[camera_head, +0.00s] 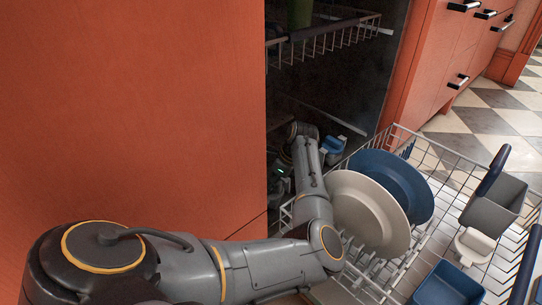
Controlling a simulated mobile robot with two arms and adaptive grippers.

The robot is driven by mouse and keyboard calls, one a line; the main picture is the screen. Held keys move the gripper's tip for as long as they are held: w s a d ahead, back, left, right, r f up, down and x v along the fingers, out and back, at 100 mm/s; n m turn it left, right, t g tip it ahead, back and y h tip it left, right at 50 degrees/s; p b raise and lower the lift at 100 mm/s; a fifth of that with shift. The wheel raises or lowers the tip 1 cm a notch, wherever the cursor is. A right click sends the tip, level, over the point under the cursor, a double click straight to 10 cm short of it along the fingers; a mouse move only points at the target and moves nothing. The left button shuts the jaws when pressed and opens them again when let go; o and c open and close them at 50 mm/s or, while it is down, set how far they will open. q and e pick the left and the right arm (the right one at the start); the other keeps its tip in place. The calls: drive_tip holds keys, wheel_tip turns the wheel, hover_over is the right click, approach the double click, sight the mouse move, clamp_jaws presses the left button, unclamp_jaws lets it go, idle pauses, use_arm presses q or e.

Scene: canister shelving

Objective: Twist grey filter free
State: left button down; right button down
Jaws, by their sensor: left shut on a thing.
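My left arm comes in from the bottom left and bends at the elbow into the open dishwasher tub (345,85). Its wrist bends down at the tub's low left side. My left gripper (278,182) is small and dark there, partly cut off by the orange panel. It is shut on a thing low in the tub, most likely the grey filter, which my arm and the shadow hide. I cannot make out the filter's outline or how far it is turned. My right gripper is not in view.
The lower rack (425,255) is pulled out, holding a cream plate (368,212), a blue plate (395,178) and several small containers. A blue piece (333,145) lies beside my wrist. The upper rack (325,38) hangs above. An orange panel (130,110) closes off the left.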

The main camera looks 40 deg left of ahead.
use_arm(q)
drive_tip(key=shift+s+d+f+n+b, duration=0.15)
drive_tip(key=shift+f+n+b, duration=0.35)
drive_tip(key=shift+n+b, duration=0.3)
drive_tip(key=shift+r+g+h, duration=0.1)
drive_tip(key=shift+g+h, duration=0.2)
drive_tip(key=shift+n+b, duration=0.5)
drive_tip(key=shift+b, duration=0.05)
drive_tip(key=shift+n+g+h+b, duration=0.4)
drive_tip(key=shift+n+g+b, duration=0.1)
drive_tip(key=shift+n+b, duration=1.05)
